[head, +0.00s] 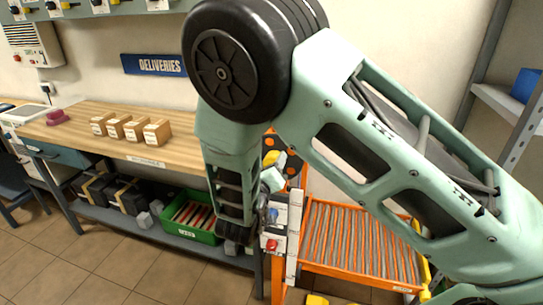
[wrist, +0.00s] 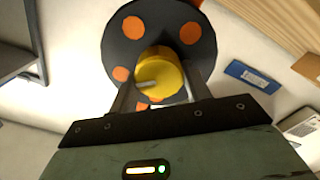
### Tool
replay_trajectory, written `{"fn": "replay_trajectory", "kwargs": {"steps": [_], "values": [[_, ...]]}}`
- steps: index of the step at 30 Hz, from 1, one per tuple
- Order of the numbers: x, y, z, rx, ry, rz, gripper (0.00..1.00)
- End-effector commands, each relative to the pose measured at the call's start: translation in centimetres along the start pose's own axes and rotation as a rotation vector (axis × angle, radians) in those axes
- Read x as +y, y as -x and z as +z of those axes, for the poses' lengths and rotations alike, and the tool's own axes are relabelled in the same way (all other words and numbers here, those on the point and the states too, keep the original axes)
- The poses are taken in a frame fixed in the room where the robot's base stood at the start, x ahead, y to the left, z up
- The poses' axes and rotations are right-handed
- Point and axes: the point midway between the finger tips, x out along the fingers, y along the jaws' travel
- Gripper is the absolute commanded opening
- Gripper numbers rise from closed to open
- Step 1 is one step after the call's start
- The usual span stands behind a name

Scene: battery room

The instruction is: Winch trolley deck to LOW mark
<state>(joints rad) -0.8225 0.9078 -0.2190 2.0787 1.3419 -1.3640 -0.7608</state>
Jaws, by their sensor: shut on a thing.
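My gripper (wrist: 160,88) is shut on a yellow knob (wrist: 157,70). The knob sits on a dark round disc (wrist: 148,18) with orange spots, the winch wheel. In the head view my arm hides most of the wheel; part of it (head: 294,168) shows with a bit of the yellow knob (head: 270,158). The orange trolley (head: 345,275) stands behind and below my arm. Its deck (head: 350,240) of grey and orange strips is low and partly covered by my arm. A pale upright strip (head: 294,225) stands at the trolley's left post; no LOW mark is readable.
A wooden bench (head: 90,125) with several small boxes stands at the left, under a blue DELIVERIES sign (head: 154,65). A green crate (head: 190,222) and black batteries (head: 122,195) are on its lower shelf. A metal rack (head: 500,100) stands right. Tiled floor is free at front left.

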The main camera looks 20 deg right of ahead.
Motion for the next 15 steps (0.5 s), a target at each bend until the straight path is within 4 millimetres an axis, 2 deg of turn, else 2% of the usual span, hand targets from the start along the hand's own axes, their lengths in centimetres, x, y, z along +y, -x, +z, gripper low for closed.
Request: {"fn": "replay_trajectory", "kwargs": {"steps": [15], "values": [[-0.13, 0.06, -0.18, 0.001, 0.440, -0.002, 0.25]]}}
